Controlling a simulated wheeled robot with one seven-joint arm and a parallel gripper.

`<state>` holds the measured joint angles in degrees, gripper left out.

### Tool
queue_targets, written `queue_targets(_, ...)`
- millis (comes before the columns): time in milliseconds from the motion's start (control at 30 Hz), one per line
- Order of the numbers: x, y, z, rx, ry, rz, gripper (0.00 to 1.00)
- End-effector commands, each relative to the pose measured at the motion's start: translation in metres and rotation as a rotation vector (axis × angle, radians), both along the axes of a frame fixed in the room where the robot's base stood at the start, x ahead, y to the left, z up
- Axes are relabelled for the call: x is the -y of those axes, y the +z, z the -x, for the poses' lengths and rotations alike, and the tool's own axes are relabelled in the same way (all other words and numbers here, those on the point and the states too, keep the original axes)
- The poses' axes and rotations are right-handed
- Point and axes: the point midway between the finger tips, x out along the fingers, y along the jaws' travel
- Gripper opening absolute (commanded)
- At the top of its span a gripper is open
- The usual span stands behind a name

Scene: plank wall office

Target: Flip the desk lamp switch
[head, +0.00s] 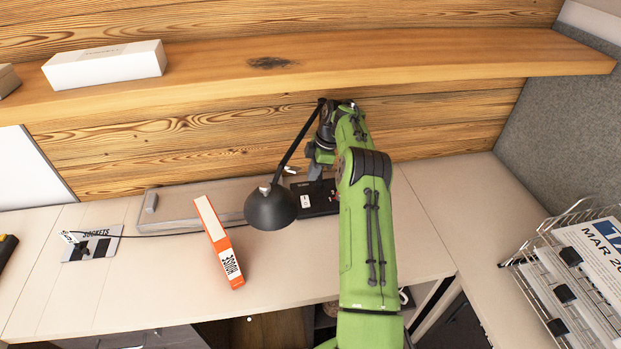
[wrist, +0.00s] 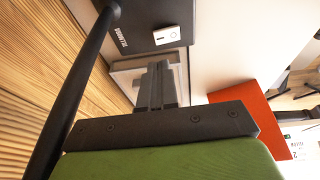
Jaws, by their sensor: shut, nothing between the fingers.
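The black desk lamp (head: 270,208) stands at the back of the desk, its shade hanging to the left of my arm. Its dark base (head: 322,208) carries a small white switch (head: 306,200). In the wrist view the base (wrist: 140,12) and the white switch (wrist: 168,36) show beyond my fingertips, and the dark lamp pole (wrist: 75,90) runs along the left. My gripper (wrist: 157,68) is shut and empty, apart from the switch as far as I can see. In the head view my gripper (head: 318,178) is partly hidden and sits just above the base.
An orange and white book (head: 218,242) stands left of the lamp. A long grey box (head: 180,207) lies behind it. A wooden shelf (head: 400,60) overhangs the back. A wire rack (head: 560,285) is at right. The desk's front left is mostly clear.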

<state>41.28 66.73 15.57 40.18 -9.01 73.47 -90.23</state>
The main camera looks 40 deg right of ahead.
Motion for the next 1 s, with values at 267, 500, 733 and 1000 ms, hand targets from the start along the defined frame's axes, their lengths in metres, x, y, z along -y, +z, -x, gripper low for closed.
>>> queue_targets(267,-0.014,-0.059,-0.009,-0.003,0.001,-0.001,0.0)
queue_targets(500,-0.019,-0.076,-0.013,-0.001,0.0,0.0,0.0)
queue_targets(733,-0.019,-0.076,-0.013,-0.001,0.0,0.0,0.0)
queue_targets(1000,-0.017,-0.087,-0.016,-0.001,-0.002,-0.001,0.0)
